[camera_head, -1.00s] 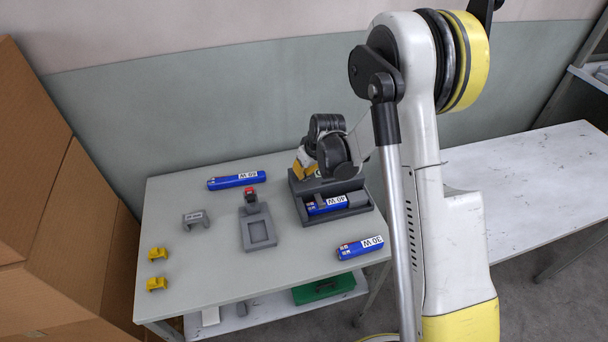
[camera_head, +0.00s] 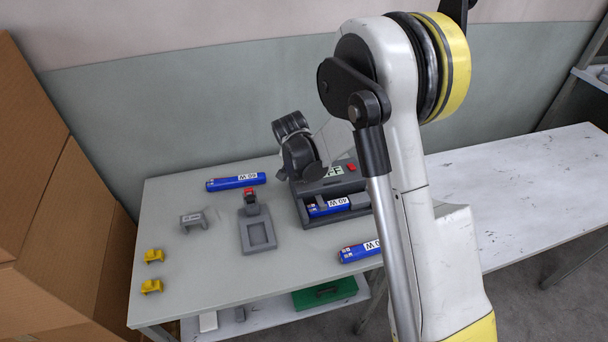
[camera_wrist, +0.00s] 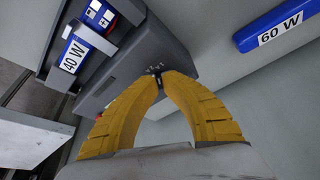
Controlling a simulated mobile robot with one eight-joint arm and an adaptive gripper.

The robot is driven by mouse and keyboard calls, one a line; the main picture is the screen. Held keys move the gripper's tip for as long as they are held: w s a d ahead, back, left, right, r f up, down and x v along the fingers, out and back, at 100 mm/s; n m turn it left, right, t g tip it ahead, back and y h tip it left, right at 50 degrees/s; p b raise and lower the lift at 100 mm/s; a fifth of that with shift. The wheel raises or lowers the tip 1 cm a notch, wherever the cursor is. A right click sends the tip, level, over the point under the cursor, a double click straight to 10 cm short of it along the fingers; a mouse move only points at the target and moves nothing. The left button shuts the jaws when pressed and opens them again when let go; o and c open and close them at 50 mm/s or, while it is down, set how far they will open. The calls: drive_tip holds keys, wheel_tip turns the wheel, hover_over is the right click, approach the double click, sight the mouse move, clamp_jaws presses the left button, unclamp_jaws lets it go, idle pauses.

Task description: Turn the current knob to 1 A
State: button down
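The grey bench unit (camera_head: 308,221) stands on the table with a light display (camera_head: 333,172) and a red button (camera_head: 351,167) on top. Its grey casing also shows in the wrist view (camera_wrist: 150,45), with small dial marks (camera_wrist: 155,68) near its edge. My gripper (camera_wrist: 161,77) has two yellow fingers whose tips nearly meet over these marks. They appear shut on a small dark knob (camera_wrist: 158,84), mostly covered by the tips. The knob's pointer setting cannot be read. In the head view my wrist hides the fingers and the knob.
A blue 40 W module (camera_head: 329,207) lies in the unit's tray. Blue 60 W (camera_head: 236,182) and partly hidden (camera_head: 360,251) modules lie nearby. A grey fixture with a red top (camera_head: 257,233), a grey bracket (camera_head: 193,220) and two yellow clips (camera_head: 152,287) are left.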

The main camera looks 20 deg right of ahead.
drive_tip(key=shift+m+g+h, duration=0.3)
drive_tip(key=shift+m, duration=0.8)
drive_tip(key=c, duration=1.6)
unclamp_jaws()
drive_tip(key=shift+o, duration=0.2)
drive_tip(key=shift+r, duration=0.1)
drive_tip(key=v, duration=1.1)
drive_tip(key=shift+a+r, duration=0.15)
drive_tip(key=shift+r, duration=0.2)
drive_tip(key=shift+s, duration=0.1)
